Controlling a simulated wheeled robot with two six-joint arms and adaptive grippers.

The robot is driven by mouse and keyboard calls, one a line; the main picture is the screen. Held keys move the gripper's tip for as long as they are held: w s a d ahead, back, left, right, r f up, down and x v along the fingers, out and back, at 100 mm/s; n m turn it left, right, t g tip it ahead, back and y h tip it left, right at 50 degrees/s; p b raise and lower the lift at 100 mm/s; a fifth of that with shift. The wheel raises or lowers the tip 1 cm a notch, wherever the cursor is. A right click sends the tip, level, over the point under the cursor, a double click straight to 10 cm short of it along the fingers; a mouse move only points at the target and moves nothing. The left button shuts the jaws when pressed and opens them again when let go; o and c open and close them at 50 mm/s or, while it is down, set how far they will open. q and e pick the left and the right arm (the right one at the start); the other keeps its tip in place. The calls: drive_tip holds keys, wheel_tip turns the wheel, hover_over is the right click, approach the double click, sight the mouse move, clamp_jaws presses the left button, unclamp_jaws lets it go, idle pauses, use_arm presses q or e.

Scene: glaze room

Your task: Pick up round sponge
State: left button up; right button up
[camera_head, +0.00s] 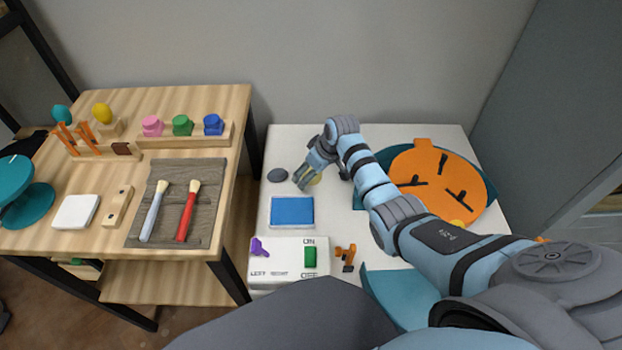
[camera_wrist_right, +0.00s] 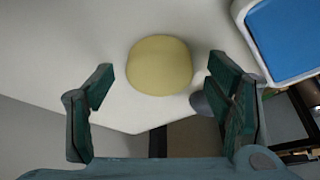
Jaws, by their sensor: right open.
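The round sponge (camera_wrist_right: 159,65) is a pale yellow disc on the white table top. In the right wrist view it sits between and a little beyond the open fingers of my right gripper (camera_wrist_right: 160,78), with a gap on both sides. In the head view only a bit of the sponge (camera_head: 317,179) shows beside my right gripper (camera_head: 303,179), which hides the rest. The right gripper is empty and points down near the table. My left gripper is not in view.
A dark grey disc (camera_head: 277,175) lies left of the gripper; a blue pad in a white tray (camera_head: 292,227) is in front. A switch box (camera_head: 284,262) stands nearer. An orange, teal-edged disc (camera_head: 440,183) is at right. A wooden table (camera_head: 110,240) with tools stands left.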

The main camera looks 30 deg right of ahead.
drive_tip(key=c, duration=0.9)
drive_tip(key=shift+r, duration=0.15)
wheel_tip(320, 180, up, 20)
drive_tip(key=p, duration=0.5)
drive_tip(key=shift+p, duration=0.3)
